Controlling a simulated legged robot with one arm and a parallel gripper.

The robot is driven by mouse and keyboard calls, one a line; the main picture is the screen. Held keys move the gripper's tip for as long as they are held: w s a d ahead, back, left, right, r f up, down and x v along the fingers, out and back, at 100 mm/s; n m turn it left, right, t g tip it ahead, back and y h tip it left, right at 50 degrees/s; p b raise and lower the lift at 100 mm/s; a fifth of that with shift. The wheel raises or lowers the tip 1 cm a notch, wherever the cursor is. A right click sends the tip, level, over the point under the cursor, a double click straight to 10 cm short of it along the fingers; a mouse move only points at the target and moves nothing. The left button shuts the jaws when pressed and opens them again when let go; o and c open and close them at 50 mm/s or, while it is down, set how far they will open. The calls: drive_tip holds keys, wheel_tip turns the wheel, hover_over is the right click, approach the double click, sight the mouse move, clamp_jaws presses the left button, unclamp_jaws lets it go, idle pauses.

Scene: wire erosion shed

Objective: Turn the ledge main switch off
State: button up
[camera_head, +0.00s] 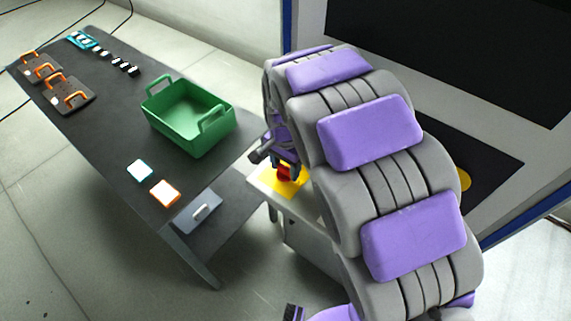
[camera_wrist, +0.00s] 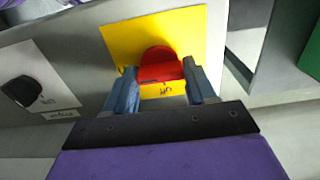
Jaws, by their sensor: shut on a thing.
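The main switch is a red knob (camera_wrist: 160,65) on a yellow plate (camera_wrist: 187,30) with a small dark label below the knob. In the wrist view my gripper (camera_wrist: 163,82) has one finger on each side of the red knob and is shut on it. In the head view the red knob (camera_head: 284,173) and yellow plate (camera_head: 290,187) show beside my arm, on a pale ledge (camera_head: 268,190). My gripper there is mostly hidden behind my arm.
A black knob (camera_wrist: 20,91) on a white plate sits left of the yellow plate. A dark table (camera_head: 120,115) holds a green crate (camera_head: 195,138), orange-handled plates (camera_head: 68,95) and small tiles. A large machine (camera_head: 300,25) stands behind my arm.

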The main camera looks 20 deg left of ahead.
drive_tip(key=shift+w+r+n+p, duration=0.1)
drive_tip(key=shift+r+n+p, duration=0.1)
drive_tip(key=shift+n+p, duration=0.15)
drive_tip(key=n+p, duration=0.1)
drive_tip(key=n, duration=0.2)
drive_tip(key=shift+a+r+p, duration=0.1)
drive_tip(key=shift+p, duration=0.25)
drive_tip(key=n+p, duration=0.2)
drive_tip(key=n, duration=0.3)
drive_tip(key=shift+n+p, duration=0.25)
drive_tip(key=shift+p, duration=0.1)
drive_tip(key=n+p, duration=0.2)
drive_tip(key=n, duration=0.2)
drive_tip(key=shift+w+n, duration=0.1)
drive_tip(key=shift+n, duration=0.2)
drive_tip(key=n+p, duration=0.2)
drive_tip(key=n, duration=0.2)
drive_tip(key=o, duration=1)
drive_tip(key=shift+f, duration=0.25)
drive_tip(key=shift+o, duration=0.2)
